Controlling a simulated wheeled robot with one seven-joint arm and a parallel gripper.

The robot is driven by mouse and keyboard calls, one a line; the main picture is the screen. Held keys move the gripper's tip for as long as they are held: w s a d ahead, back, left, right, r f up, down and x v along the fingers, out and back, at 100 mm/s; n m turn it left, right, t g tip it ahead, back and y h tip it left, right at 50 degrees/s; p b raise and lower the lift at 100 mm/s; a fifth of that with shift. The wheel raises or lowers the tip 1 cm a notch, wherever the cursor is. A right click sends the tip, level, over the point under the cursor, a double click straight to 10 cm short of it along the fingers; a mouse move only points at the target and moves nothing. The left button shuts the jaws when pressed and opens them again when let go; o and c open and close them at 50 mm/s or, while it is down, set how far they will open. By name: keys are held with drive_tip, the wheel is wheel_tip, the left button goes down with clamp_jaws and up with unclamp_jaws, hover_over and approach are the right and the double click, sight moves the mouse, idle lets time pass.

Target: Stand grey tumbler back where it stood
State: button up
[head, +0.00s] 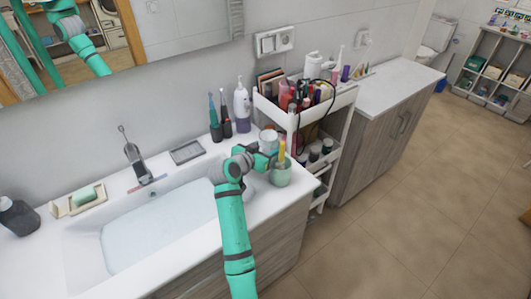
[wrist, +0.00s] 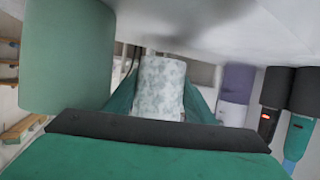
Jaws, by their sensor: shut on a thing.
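The grey tumbler (head: 268,139), pale with a mottled pattern, is upright near the back right of the sink counter. My gripper (head: 264,157) is shut on it. In the wrist view the tumbler (wrist: 160,88) is between the teal fingers, with the picture upside down. Its base is close to the white counter; I cannot tell whether it touches. My gripper hides part of the tumbler in the head view.
A green cup (head: 281,175) with a yellow item stands close in front, near the counter's right edge. Electric toothbrushes (head: 214,125) and a pump bottle (head: 242,107) stand behind left. A loaded white cart (head: 345,101) is on the right.

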drive_tip(key=shift+a+f, duration=0.2)
drive_tip(key=shift+f, duration=0.7)
drive_tip(key=shift+a+f, duration=0.25)
drive_tip(key=shift+f, duration=0.1)
drive_tip(key=shift+f, duration=0.1)
drive_tip(key=o, duration=0.9)
drive_tip(key=shift+o, duration=0.2)
drive_tip(key=v, duration=1.2)
drive_tip(key=shift+s+d, duration=0.1)
drive_tip(key=shift+d, duration=0.1)
